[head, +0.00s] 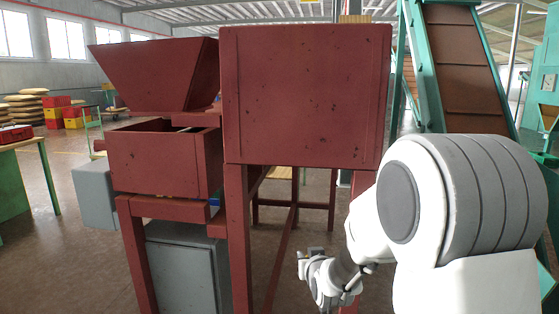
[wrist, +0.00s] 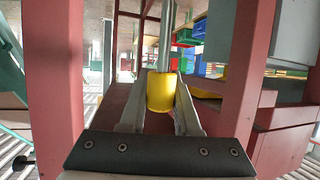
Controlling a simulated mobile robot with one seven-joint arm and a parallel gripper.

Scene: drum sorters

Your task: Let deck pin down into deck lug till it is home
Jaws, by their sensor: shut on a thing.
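My gripper (wrist: 160,84) shows in the wrist view with a finger on each side of a yellow cylinder. It is shut on this cylinder, which I take to be part of the deck pin (wrist: 161,93). A grey metal rod runs from the yellow part toward the top of the wrist view; I cannot tell where it ends. In the head view my gripper (head: 309,266) is low, right of the middle, beside the red machine frame, and the pin cannot be made out there. I cannot make out the deck lug in either view.
A red hopper machine (head: 305,95) on red legs fills the middle of the head view. Red posts (wrist: 55,85) stand on both sides in the wrist view. A grey cabinet (head: 183,268) sits under the machine. A green-framed conveyor (head: 455,65) rises at the right.

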